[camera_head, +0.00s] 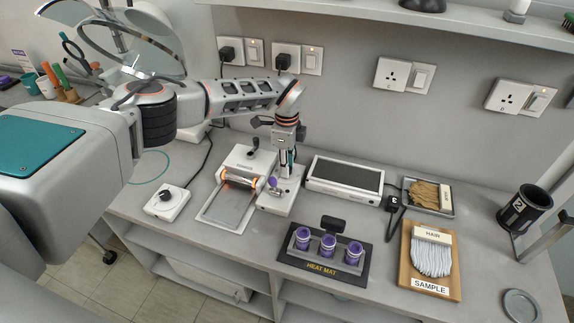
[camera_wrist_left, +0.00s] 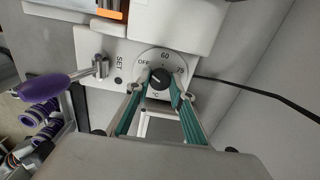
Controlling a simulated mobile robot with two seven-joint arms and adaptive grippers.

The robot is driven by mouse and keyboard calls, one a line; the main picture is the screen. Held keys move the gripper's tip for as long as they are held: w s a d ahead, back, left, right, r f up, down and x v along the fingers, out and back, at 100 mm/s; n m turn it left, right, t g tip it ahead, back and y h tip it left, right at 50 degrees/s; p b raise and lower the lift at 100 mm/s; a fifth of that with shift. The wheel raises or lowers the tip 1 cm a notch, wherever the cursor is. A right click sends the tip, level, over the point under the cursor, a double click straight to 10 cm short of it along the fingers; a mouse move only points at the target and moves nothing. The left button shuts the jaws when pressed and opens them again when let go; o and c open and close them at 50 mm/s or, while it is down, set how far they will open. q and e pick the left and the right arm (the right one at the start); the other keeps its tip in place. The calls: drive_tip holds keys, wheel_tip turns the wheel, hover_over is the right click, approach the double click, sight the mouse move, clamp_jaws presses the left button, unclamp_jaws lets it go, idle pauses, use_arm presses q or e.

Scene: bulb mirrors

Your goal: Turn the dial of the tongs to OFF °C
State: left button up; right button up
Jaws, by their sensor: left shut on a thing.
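The tongs (camera_head: 242,172) are a white bench device with a glowing orange roller part and a purple-handled lever (camera_wrist_left: 45,86). Their dial (camera_wrist_left: 158,79) is a black knob on a round white scale marked OFF, 60, a higher number and °C. A small pale mark shows on the knob; where it points is too small to tell. My left gripper (camera_wrist_left: 160,86) has its green-padded fingers on both sides of the knob and is shut on it. In the head view the left gripper (camera_head: 287,155) reaches down behind the lever and hides the dial. My right gripper is not in view.
A white box with a black knob (camera_head: 167,203) stands left of the tongs. A dark-topped white device (camera_head: 345,175) stands to the right. A hair sample board (camera_head: 418,283) lies farther right. A cable (camera_wrist_left: 250,88) runs beside the dial.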

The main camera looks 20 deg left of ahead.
use_arm(q)
drive_tip(key=shift+w+r, duration=0.1)
drive_tip(key=o, duration=1.1)
wheel_tip(320, 180, up, 12)
idle(0.4)
